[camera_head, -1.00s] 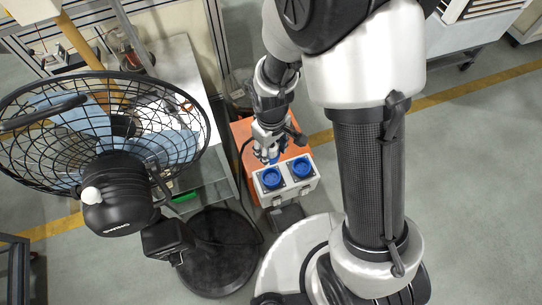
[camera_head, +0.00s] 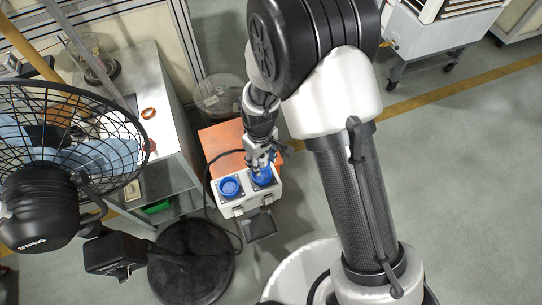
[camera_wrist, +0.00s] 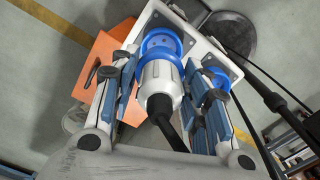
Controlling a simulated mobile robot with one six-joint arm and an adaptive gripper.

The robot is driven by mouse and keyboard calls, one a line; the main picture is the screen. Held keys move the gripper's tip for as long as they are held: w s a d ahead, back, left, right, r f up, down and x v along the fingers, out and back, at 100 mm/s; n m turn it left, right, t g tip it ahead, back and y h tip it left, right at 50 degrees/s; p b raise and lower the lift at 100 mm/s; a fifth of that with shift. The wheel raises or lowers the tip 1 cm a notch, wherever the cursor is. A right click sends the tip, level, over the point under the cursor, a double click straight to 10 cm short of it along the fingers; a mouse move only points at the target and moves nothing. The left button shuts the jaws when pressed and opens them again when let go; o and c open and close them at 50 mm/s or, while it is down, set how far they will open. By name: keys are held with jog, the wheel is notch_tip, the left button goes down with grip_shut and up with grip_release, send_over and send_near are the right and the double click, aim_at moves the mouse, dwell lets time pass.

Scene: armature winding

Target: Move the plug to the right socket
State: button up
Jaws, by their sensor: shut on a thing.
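The plug (camera_wrist: 160,82), white with a blue front collar and a black cable, is between the fingers of my gripper (camera_head: 259,166), which is shut on it. In the wrist view the plug's front is lined up with a blue socket (camera_wrist: 158,27) and touches it or is very close; I cannot tell how deep it sits. In the head view my gripper is over the right socket (camera_head: 265,177) and partly hides it. The left socket (camera_head: 230,187) is empty; it also shows in the wrist view (camera_wrist: 219,79). Both are on a white socket box (camera_head: 243,204).
An orange surface (camera_head: 219,143) lies behind the socket box. A black fan (camera_head: 60,185) with a round base (camera_head: 193,266) stands at the left, beside a metal table (camera_head: 163,125). A dark cable loops left of the box.

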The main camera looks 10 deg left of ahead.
jog(key=shift+a+f+b, duration=0.25)
jog(key=shift+f+b, duration=0.15)
jog(key=shift+f, duration=0.3)
jog(key=shift+f+b, duration=1.45)
jog(key=shift+f, duration=0.55)
jog(key=shift+f+b, duration=0.45)
jog(key=shift+f, duration=0.15)
jog(key=o, duration=0.8)
jog(key=shift+s+d+r+p, duration=0.1)
jog(key=shift+r+p, duration=3.85)
jog(key=shift+r, duration=1.65)
